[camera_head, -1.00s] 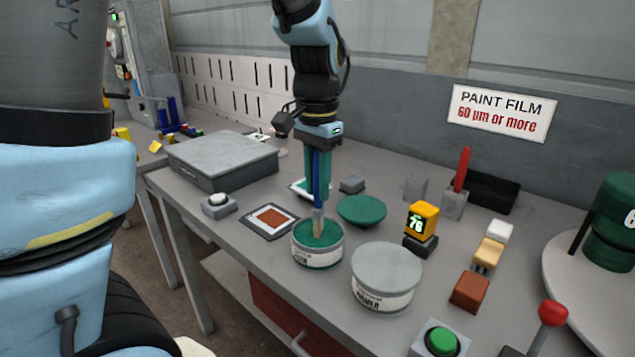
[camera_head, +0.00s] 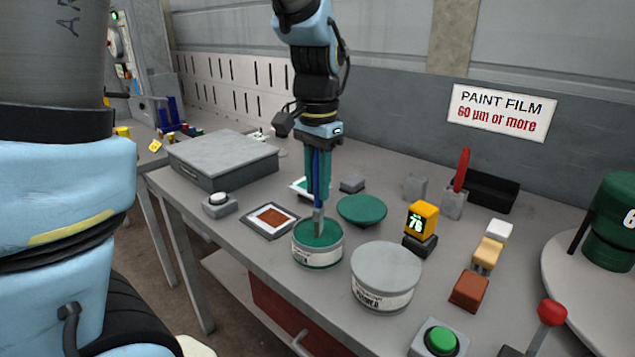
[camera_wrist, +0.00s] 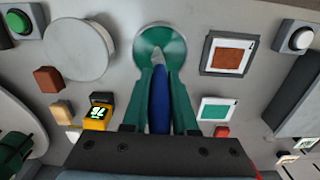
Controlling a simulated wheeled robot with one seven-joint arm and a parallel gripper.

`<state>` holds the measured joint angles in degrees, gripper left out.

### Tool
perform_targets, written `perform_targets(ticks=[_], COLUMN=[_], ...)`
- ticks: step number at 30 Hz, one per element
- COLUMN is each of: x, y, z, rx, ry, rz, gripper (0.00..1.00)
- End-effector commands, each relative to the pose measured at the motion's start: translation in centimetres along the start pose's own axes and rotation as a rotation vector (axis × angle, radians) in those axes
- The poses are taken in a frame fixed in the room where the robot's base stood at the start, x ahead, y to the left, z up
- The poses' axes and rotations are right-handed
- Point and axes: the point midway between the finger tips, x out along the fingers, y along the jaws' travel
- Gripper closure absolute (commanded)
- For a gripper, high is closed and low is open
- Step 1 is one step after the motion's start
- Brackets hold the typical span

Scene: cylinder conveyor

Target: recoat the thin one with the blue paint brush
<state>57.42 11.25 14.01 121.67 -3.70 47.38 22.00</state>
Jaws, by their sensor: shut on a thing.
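My gripper (camera_head: 318,178) is shut on the blue-handled paint brush (camera_head: 318,212), which points down. In the wrist view the blue handle (camera_wrist: 160,105) lies between my green fingers, with the tip over the green can (camera_wrist: 150,38). A sample panel with a brown-red patch (camera_head: 271,220) lies left of the can. A panel with a green patch (camera_wrist: 217,109) is partly hidden behind my gripper in the head view. Which is the thin one I cannot tell.
A closed primer can (camera_head: 386,265) stands right of the green can, with a green lid (camera_head: 361,210) behind. A yellow gauge reading 76 (camera_head: 423,217) stands further right. A red-handled brush (camera_head: 462,170) stands in a holder.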

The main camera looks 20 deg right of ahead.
Motion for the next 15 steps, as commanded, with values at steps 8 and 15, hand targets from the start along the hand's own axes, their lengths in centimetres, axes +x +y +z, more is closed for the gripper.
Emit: perform_targets(ticks=[8,15], x=[-0.1,-2.0], y=[0.0,0.0], z=[0.1,0.1], rx=[0.0,0.0], ry=[-0.004,-0.002], rz=[0.001,0.001], gripper=[1.0,1.0])
